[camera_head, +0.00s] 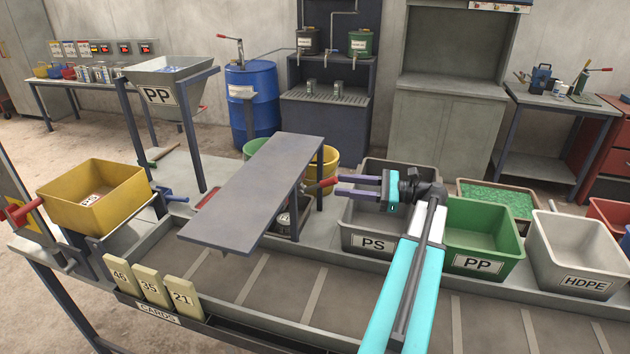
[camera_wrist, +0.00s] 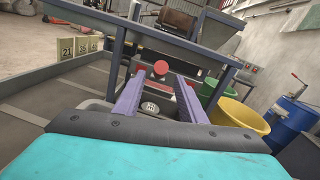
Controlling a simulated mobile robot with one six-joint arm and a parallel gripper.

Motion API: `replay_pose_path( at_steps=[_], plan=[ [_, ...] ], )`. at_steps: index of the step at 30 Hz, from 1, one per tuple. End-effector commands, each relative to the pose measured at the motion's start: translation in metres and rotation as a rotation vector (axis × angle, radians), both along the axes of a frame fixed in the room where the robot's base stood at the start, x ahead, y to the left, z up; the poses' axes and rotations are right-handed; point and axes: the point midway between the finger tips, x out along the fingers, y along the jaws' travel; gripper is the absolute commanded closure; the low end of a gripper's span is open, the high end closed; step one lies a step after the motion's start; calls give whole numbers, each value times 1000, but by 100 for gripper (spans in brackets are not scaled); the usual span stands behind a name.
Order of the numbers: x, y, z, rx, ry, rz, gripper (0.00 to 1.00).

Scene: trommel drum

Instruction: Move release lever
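A lever with a red grip (camera_head: 327,183) sticks out to the right from under the grey slanted plate (camera_head: 262,185). I take it for the release lever, though no label on it is readable. In the wrist view its round red end (camera_wrist: 160,68) shows just beyond and between the fingertips. My gripper (camera_head: 338,186) points left above the PS bin, its purple fingers apart with nothing between them. It also shows in the wrist view (camera_wrist: 159,80). The tips are close to the red grip; I cannot tell whether they touch it. The lever's base is hidden.
Below my arm stand the grey PS bin (camera_head: 370,240), green PP bin (camera_head: 480,262) and white HDPE bin (camera_head: 580,282). A yellow bin (camera_head: 95,200) stands left beside another red handle (camera_head: 22,212). The plate and its legs (camera_head: 319,180) are close obstacles. Number cards (camera_head: 150,285) stand in front.

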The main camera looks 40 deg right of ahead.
Motion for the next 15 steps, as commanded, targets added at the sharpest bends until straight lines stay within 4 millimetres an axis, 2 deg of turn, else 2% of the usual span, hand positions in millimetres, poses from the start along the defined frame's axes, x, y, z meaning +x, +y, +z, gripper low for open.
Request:
replay_pose_path(
  at_steps=[15],
  plan=[
    [62, 41, 2, 0, 0, 1, 63]
  ],
)
